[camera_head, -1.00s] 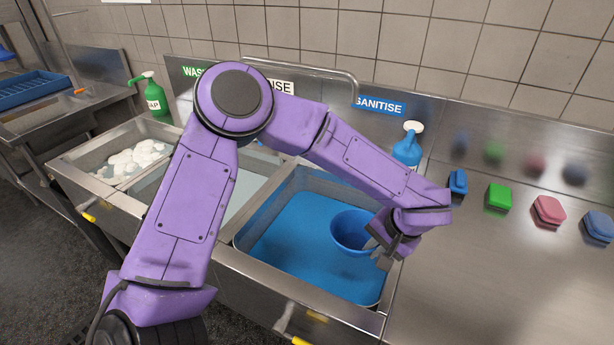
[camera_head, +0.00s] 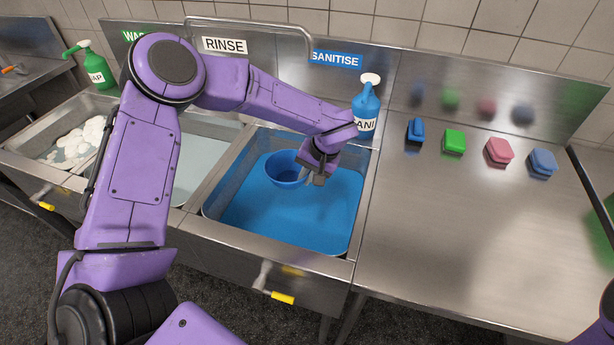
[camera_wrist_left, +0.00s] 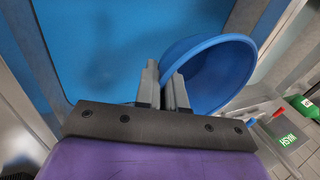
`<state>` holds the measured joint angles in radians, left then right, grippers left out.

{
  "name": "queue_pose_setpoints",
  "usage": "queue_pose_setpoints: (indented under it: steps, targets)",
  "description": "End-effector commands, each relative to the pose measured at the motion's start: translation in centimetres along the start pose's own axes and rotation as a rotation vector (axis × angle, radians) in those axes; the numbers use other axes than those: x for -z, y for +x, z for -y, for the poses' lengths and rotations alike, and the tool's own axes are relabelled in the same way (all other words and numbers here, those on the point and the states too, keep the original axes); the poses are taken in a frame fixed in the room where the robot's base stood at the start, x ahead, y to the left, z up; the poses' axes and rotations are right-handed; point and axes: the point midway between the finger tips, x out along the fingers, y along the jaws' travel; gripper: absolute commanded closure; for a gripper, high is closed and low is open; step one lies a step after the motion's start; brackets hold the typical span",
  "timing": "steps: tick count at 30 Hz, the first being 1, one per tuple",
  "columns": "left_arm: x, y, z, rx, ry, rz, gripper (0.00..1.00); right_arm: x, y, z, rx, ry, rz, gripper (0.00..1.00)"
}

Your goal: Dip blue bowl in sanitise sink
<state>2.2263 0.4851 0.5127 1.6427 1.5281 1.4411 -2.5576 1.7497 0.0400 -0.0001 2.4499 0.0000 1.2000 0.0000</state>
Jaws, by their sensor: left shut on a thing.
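The blue bowl (camera_head: 281,172) is upright inside the sanitise sink (camera_head: 228,160), near its back middle. The sink holds blue liquid (camera_head: 290,215). My left gripper (camera_head: 314,179) is shut on the bowl's right rim. In the left wrist view, the left gripper's fingers (camera_wrist_left: 162,88) pinch the rim of the bowl (camera_wrist_left: 222,72) over the blue liquid. I cannot tell how deep the bowl's underside sits in the liquid. My right gripper is not in view.
The rinse sink (camera_head: 200,165) and a sink with white foam (camera_head: 80,140) lie to the left. A blue sanitiser bottle (camera_head: 366,108) stands behind the sink's right corner. Several coloured sponges, including a green one (camera_head: 454,140), sit along the right counter (camera_head: 450,220), whose front is clear.

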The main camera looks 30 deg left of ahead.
Motion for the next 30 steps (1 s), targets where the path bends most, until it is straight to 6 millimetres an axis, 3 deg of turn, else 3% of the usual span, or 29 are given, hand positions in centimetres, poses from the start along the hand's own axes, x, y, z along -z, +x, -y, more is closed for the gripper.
queue_pose_setpoints:
  steps: [1,13,30]
  targets:
    - [0.0,1.2,-0.5,0.000,0.000,-0.001,1.00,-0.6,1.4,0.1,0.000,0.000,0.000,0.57]
    - [-0.2,5.1,-2.1,0.000,0.000,-0.001,1.00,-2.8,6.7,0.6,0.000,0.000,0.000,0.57]
    - [-0.6,12.2,-4.8,0.001,0.001,0.001,1.00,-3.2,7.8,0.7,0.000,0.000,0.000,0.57]
